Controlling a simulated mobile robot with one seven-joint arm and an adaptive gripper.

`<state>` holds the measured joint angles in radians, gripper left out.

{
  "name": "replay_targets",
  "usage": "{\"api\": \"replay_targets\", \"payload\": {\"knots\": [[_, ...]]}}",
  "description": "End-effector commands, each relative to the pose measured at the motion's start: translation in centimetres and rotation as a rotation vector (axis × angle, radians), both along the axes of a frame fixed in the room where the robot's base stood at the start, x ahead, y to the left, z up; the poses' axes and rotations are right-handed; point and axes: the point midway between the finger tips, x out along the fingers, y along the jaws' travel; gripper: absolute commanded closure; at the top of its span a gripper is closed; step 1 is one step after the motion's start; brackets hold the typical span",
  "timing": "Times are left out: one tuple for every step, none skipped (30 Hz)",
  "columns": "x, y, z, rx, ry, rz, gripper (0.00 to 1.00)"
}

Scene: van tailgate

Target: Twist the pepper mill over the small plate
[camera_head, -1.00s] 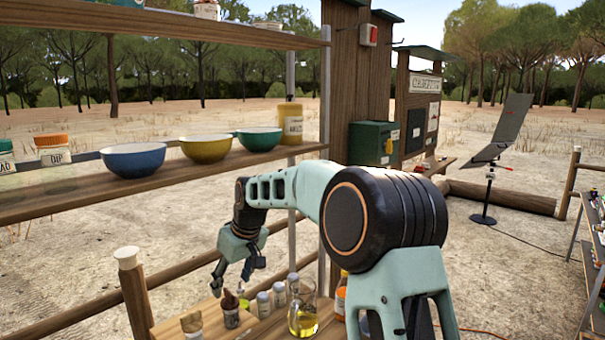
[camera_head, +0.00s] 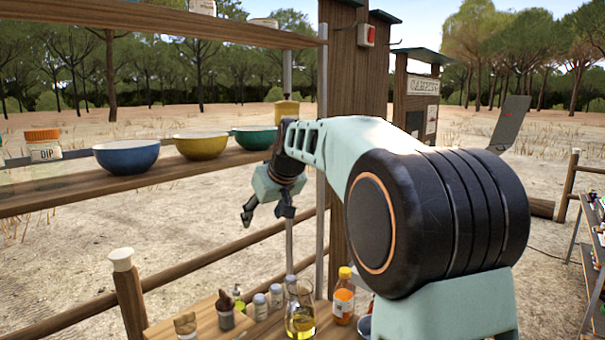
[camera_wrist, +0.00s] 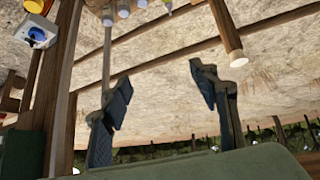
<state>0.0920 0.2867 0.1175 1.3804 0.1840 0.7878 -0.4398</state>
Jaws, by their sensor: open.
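My gripper (camera_head: 266,212) is open and empty, held in the air above the tabletop and just below the bowl shelf. In the wrist view its two fingers (camera_wrist: 160,90) are spread wide with only sandy ground and rails between them. I cannot pick out a pepper mill for certain. A small dark-topped container (camera_head: 225,311) stands on the wooden board below the gripper, at the bottom of the head view. No small plate is clearly visible; my arm hides part of the tabletop.
A glass flask of yellow liquid (camera_head: 300,312), an orange bottle (camera_head: 343,298) and small grey-lidded jars (camera_head: 261,307) stand on the table. Blue (camera_head: 127,158), yellow (camera_head: 202,146) and green (camera_head: 255,138) bowls sit on the shelf. A metal upright (camera_head: 320,235) is close beside the gripper.

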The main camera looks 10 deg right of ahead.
Motion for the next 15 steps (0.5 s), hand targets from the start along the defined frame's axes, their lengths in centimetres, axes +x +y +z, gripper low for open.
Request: {"api": "replay_targets", "payload": {"knots": [[0.2, -0.5, 0.7, 0.005, -0.023, -0.015, 0.45], [0.4, -0.7, 1.1, 0.008, -0.035, -0.024, 0.45], [0.5, -1.1, 1.7, 0.013, -0.053, -0.036, 0.45], [0.7, -1.5, 2.1, 0.016, -0.067, -0.045, 0.45], [0.8, -1.8, 2.5, 0.019, -0.079, -0.054, 0.45], [0.9, -2.3, 3.1, 0.024, -0.096, -0.067, 0.45], [1.1, -2.5, 3.6, 0.027, -0.111, -0.076, 0.45], [1.1, -2.9, 4.0, 0.031, -0.123, -0.085, 0.45], [1.2, -3.3, 4.6, 0.035, -0.14, -0.097, 0.45], [1.3, -3.6, 5.0, 0.039, -0.152, -0.105, 0.45], [1.4, -4.0, 5.4, 0.042, -0.165, -0.114, 0.45], [1.5, -4.4, 6.0, 0.046, -0.179, -0.125, 0.45], [1.5, -4.7, 6.3, 0.048, -0.19, -0.133, 0.45], [1.6, -5.0, 6.8, 0.051, -0.203, -0.141, 0.45], [1.6, -5.3, 7.3, 0.056, -0.217, -0.149, 0.45]]}}
